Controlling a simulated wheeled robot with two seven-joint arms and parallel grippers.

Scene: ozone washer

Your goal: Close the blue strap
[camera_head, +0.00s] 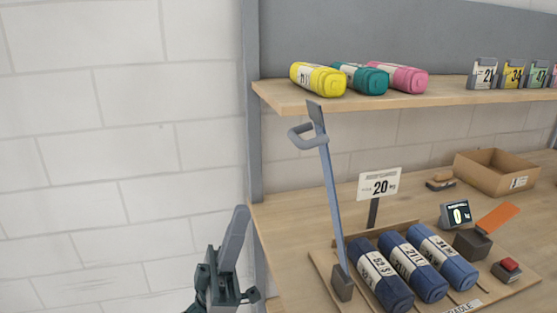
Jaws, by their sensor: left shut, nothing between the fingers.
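A long blue-grey bar (332,200), which looks like the blue strap, stands up from a dark block (342,284) on a wooden board. It leans left toward its top, with a loop handle (303,132) near its upper end. It is raised, not lying over the three blue rolls (414,267) beside it. My left gripper (239,222) is at the lower middle, left of the bench edge, with its fingers shut and empty, pointing up. It is apart from the bar. My right gripper is not in view.
A shelf (440,92) above holds yellow (318,79), teal (360,78) and pink (397,77) rolls. A "20" sign (379,185) stands behind the blue rolls. A cardboard box (497,172), scale display (456,214) and red button (507,267) are at right. A grey post (250,100) stands at the bench's left edge.

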